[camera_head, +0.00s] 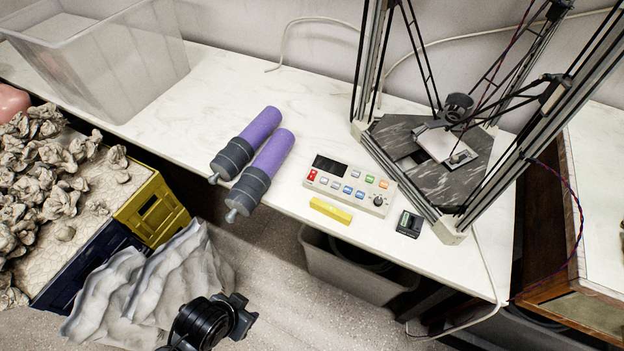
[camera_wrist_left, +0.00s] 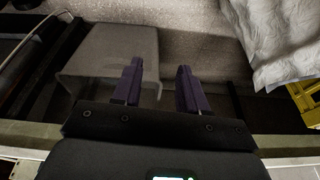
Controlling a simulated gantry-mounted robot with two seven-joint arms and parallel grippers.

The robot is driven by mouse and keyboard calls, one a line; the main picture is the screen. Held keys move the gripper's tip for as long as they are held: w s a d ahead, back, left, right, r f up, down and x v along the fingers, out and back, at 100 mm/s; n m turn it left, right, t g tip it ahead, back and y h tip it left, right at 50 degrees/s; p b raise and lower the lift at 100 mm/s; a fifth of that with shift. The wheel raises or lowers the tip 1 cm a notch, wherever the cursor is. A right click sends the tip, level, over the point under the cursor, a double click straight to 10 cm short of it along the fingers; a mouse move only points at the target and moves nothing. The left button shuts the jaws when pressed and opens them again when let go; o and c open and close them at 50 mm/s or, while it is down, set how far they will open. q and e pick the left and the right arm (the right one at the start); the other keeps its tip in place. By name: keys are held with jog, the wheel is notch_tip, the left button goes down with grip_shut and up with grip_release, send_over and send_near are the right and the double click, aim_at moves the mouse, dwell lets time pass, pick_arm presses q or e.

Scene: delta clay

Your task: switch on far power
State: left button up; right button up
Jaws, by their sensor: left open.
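A white control panel (camera_head: 350,185) lies on the white table, with a dark display, a red button (camera_head: 312,175), several coloured buttons and a black knob (camera_head: 378,200). My left gripper (camera_head: 241,314) is in front of the table, low in the head view and apart from the panel. In the left wrist view its two fingers (camera_wrist_left: 158,88) are open and empty. My right gripper is not in view.
A tall delta frame (camera_head: 430,160) stands behind the panel. Two purple cylinders (camera_head: 255,150) and a yellow bar (camera_head: 330,210) lie nearby. A grey bin (camera_head: 350,270) is below the table edge. Grey draped sheets (camera_head: 150,285) and a yellow crate (camera_head: 155,215) are at left.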

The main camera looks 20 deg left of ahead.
pick_arm(q)
jog(key=shift+w+r, duration=0.3)
jog(key=shift+w, duration=0.1)
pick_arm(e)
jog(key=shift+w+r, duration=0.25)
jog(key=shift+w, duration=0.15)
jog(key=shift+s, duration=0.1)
